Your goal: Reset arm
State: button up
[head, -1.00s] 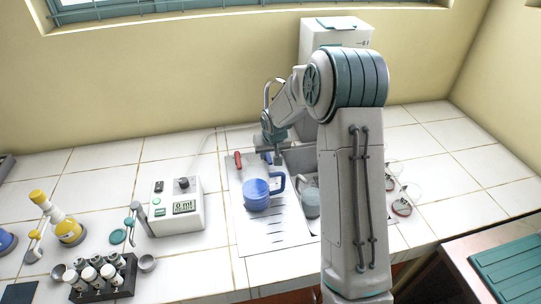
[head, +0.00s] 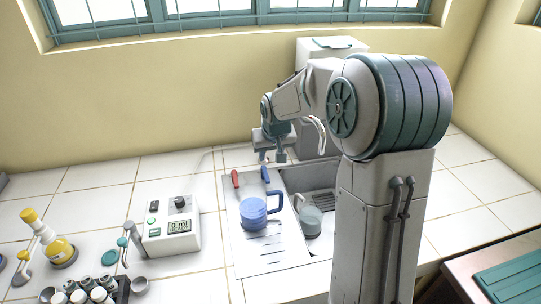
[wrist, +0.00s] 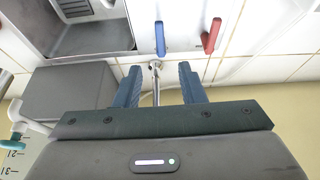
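My gripper (head: 271,157) hangs at the end of my bent arm, above the back edge of the sink area in the head view. In the wrist view its two blue fingers (wrist: 159,86) are spread apart with nothing held between them. A metal tap pipe (wrist: 156,72) shows in the gap beyond them; I cannot tell how near it is. A red tap lever (head: 236,179) and a blue tap lever (head: 265,174) lie just below the gripper in the head view. Both levers also show at the top of the wrist view.
A blue jug (head: 253,214) stands on the drainboard (head: 262,262). A grey jug (head: 311,221) stands in the sink (head: 318,180). A white device with a display (head: 170,228), a yellow bottle (head: 60,250) and a rack of several vials (head: 122,291) stand on the left.

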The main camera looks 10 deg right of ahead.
jog(key=s+r, duration=0.2)
jog(key=s, duration=1.3)
jog(key=s+r+g, duration=0.1)
jog(key=s+r, duration=0.2)
jog(key=s, duration=1.2)
jog(key=shift+s+d, duration=0.2)
jog(key=shift+s, duration=0.2)
jog(key=shift+r, duration=0.1)
